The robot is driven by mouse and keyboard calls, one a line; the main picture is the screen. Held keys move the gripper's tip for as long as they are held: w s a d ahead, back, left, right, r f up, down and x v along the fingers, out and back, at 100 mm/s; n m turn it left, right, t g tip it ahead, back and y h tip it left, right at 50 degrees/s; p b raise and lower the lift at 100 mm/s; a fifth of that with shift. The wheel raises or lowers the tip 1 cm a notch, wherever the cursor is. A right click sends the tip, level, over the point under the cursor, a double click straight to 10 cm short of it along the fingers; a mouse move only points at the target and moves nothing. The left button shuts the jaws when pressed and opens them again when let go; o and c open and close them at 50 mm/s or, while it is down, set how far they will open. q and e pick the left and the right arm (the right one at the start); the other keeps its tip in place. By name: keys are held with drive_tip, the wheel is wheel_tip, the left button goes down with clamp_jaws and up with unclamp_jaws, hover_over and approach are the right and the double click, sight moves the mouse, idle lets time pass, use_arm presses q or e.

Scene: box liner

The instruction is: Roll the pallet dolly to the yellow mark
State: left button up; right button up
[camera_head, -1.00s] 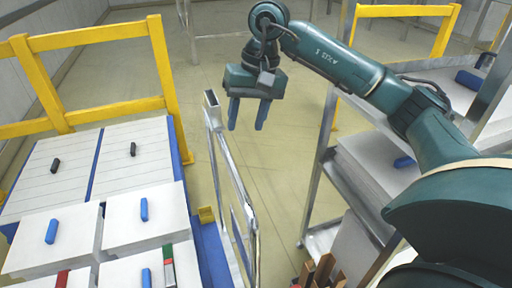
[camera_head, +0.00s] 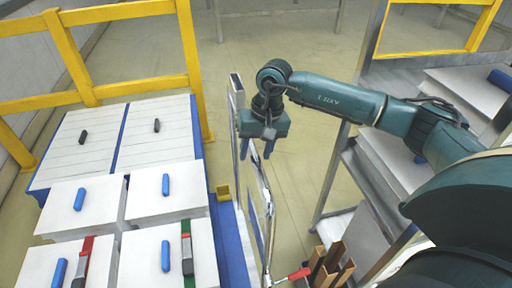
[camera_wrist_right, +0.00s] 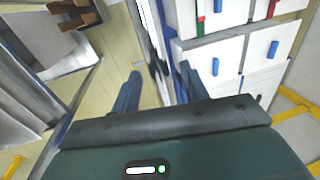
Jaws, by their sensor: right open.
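The pallet dolly (camera_head: 231,236) shows as a blue deck under white cartons at the left. A grey metal push frame (camera_head: 237,92) rises along its right side. My right gripper (camera_head: 257,150) is open, with its two blue fingers at the frame's upper part in the head view. In the right wrist view the same gripper (camera_wrist_right: 160,82) has the frame's rail (camera_wrist_right: 151,30) running between its spread fingers. I cannot tell whether they touch it. I cannot make out a yellow mark on the floor. My left gripper is out of view.
White cartons (camera_head: 80,205) with blue, red and green items on top fill the left. A yellow guard rail (camera_head: 110,92) stands behind them. A metal shelf rack (camera_head: 333,180) stands at right, with brown pieces (camera_head: 325,262) at its foot. Open floor (camera_head: 300,60) lies beyond.

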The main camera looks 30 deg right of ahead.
drive_tip(key=shift+f, duration=0.1)
drive_tip(key=shift+c, duration=0.4)
clamp_jaws()
